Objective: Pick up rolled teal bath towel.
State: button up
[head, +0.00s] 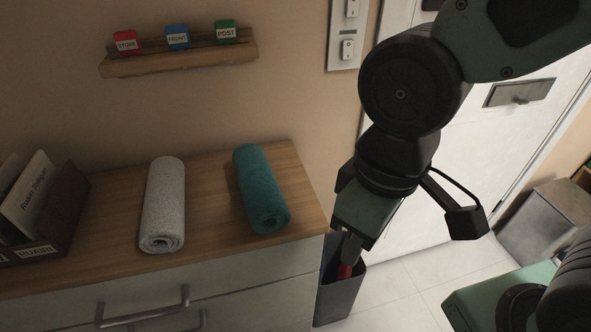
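The rolled teal bath towel (261,190) lies on the wooden top of a cabinet, near its right end. Its near end shows the coiled roll. My gripper (348,240) points down to the right of the towel, beyond the cabinet's right end and apart from the towel. Its fingers are small, dark and partly hidden by its own green body, so I cannot tell whether they are open or shut.
A rolled light grey towel (163,205) lies left of the teal one, with bare wooden top (212,198) between them. A letter holder (65,208) stands at the far left. A wall shelf (180,60) holds small coloured tags. A dark bin (340,297) stands below my gripper.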

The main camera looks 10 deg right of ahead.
aim_at(267, 211)
jog(key=j+z, duration=0.3)
jog(key=k+j+z, duration=0.15)
jog(key=j+z, duration=0.15)
jog(key=k+j+z, duration=0.1)
jog(key=j+z, duration=0.2)
jog(key=k+j, duration=0.2)
jog(key=j, duration=0.2)
jog(key=k+j+z, duration=0.1)
jog(key=j, duration=0.3)
jog(key=k+j, duration=0.25)
jog(key=k+j+z, duration=0.1)
jog(key=j, duration=0.4)
jog(key=k, duration=0.1)
